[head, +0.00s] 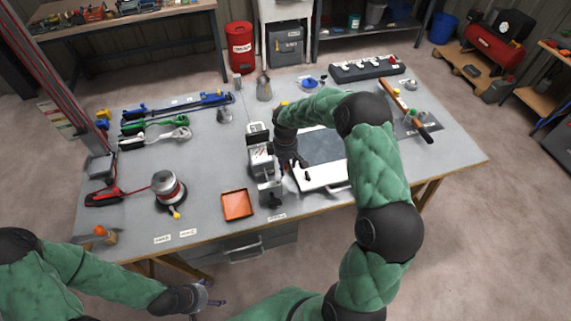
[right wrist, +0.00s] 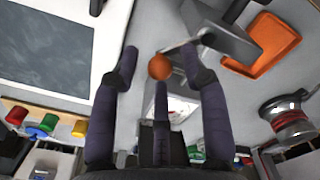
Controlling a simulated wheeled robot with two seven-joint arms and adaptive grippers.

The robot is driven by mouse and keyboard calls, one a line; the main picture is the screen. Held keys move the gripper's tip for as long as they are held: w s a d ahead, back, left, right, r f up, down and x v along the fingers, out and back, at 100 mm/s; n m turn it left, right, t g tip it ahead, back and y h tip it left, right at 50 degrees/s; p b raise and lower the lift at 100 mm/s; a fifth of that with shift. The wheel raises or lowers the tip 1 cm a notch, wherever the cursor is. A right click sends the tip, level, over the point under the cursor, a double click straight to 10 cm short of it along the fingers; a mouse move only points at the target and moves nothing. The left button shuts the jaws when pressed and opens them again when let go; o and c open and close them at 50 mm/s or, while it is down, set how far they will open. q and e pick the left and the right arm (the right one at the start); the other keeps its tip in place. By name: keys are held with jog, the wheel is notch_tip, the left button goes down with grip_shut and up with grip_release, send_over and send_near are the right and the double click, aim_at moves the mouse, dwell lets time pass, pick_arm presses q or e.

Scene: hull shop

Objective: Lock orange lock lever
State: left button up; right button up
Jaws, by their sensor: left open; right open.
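The lock lever, a metal rod with an orange ball knob (right wrist: 160,67), shows in the right wrist view beside a grey metal body. My right gripper (right wrist: 160,58) is open, with its dark fingers spread on both sides of the knob; I cannot tell whether any finger touches it. In the head view my right gripper (head: 292,160) is beside the grey bench machine (head: 262,165), and the arm and hand hide the knob. My left gripper (head: 206,297) is open and empty, low in front of the table.
An orange tray (head: 237,204) lies left of the machine. A white-framed dark panel (head: 325,148) lies right of it. A round metal device (head: 167,186), blue and green tools, a black socket strip (head: 366,68) and a hammer (head: 408,112) are on the grey table.

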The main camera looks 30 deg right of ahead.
grip_shut()
jog(key=shift+s+d, duration=0.1)
jog(key=s+m+b, duration=0.1)
jog(key=m, duration=0.2)
jog(key=s+m+b, duration=0.1)
jog(key=s+m, duration=0.1)
jog(key=m, duration=0.2)
jog(key=s+m+b, duration=0.1)
jog(key=m, duration=0.2)
jog(key=shift+s+d+m+b, duration=0.15)
jog(key=shift+s+m+b, duration=0.1)
jog(key=shift+m+b, duration=0.15)
dwell(0.5)
grip_release()
jog(key=shift+r, duration=0.15)
